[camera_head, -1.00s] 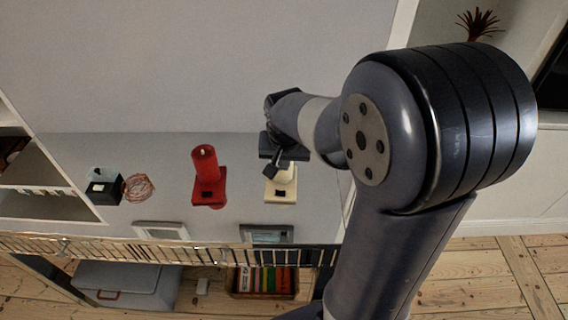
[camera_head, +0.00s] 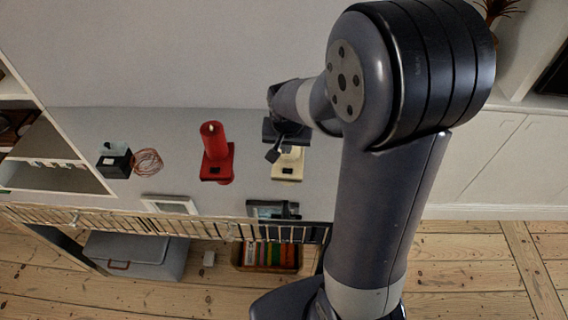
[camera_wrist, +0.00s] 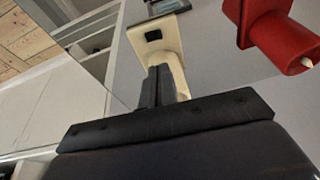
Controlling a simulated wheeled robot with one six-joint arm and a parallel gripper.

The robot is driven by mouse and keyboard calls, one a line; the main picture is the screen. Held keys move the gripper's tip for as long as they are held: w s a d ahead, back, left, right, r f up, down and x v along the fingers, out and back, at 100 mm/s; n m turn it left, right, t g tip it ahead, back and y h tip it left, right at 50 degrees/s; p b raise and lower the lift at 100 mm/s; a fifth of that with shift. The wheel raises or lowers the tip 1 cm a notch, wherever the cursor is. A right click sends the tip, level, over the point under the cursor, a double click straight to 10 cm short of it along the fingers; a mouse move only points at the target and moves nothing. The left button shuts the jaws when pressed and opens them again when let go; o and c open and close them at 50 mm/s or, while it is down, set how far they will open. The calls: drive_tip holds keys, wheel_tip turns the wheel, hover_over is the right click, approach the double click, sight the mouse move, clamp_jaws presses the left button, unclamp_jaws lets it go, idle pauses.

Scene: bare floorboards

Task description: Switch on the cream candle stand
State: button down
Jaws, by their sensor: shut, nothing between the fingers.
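The cream candle stand (camera_head: 288,166) stands on the grey shelf top, with a dark switch patch on its base. In the wrist view the cream candle stand (camera_wrist: 156,36) shows its square base and dark switch, and my gripper hides part of its upright. My gripper (camera_head: 272,156) is shut and empty, above and slightly left of the stand in the head view. In the wrist view its closed fingertips (camera_wrist: 159,72) overlap the stand's stem; I cannot tell whether they touch it.
A red candle stand (camera_head: 217,163) is left of the cream one. A black box (camera_head: 115,163), a wire ball (camera_head: 148,161) and picture frames (camera_head: 170,204) (camera_head: 272,209) share the surface. A railing (camera_head: 150,224) runs along its front edge.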

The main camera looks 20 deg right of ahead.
approach(284, 169)
drive_tip(key=x, duration=0.5)
drive_tip(key=shift+w+d+f+p, duration=0.1)
drive_tip(key=shift+w+p, duration=0.1)
drive_tip(key=shift+p, duration=0.15)
drive_tip(key=shift+f, duration=0.6)
